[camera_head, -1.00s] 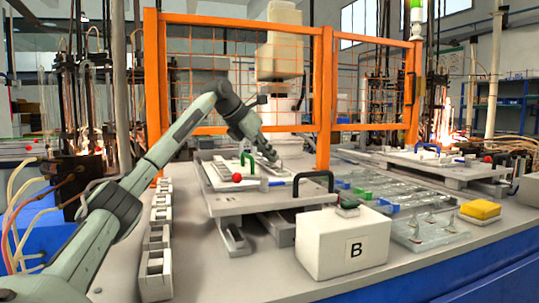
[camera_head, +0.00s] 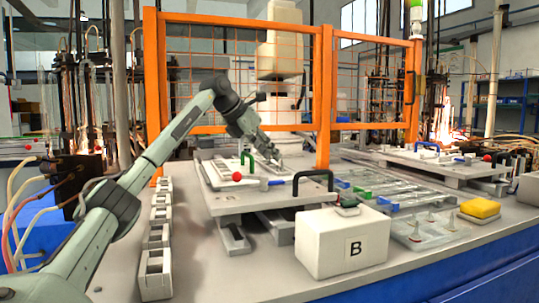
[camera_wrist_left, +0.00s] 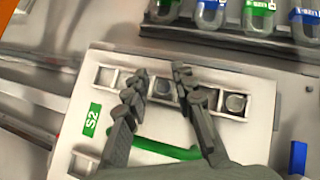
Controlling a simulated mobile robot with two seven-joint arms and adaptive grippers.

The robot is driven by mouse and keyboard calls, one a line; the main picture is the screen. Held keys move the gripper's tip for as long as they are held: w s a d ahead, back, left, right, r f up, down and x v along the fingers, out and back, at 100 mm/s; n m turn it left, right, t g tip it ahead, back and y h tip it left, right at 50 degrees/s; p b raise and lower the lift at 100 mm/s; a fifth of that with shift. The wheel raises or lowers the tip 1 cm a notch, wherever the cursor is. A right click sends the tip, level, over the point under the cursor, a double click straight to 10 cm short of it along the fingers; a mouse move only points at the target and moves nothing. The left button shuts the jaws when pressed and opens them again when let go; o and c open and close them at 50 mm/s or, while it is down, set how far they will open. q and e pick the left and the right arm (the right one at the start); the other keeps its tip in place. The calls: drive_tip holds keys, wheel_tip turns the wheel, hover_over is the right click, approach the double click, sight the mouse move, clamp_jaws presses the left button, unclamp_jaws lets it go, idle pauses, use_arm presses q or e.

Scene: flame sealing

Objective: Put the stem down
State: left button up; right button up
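A white holder with a row of square slots and a green S2 label (camera_wrist_left: 92,119) fills the middle of the left wrist view. My left gripper (camera_wrist_left: 158,78) is over this row, its two dark fingers apart. A grey round-topped piece (camera_wrist_left: 163,87), perhaps the stem, sits in a slot between the fingers, with a gap beside it. A similar round piece (camera_wrist_left: 235,103) sits in a slot to the right. In the head view my left gripper (camera_head: 272,152) is low over the white fixture (camera_head: 222,180) and small; what lies under it is hard to make out. My right gripper does not show.
An orange fence (camera_head: 323,90) stands behind the fixture. A white box marked B (camera_head: 320,245) stands in front, with a black handle (camera_head: 313,175) behind it. White open boxes (camera_head: 155,265) line the left.

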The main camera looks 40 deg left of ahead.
use_arm(q)
drive_tip(key=v, duration=1.1)
drive_tip(key=shift+s+r, duration=0.15)
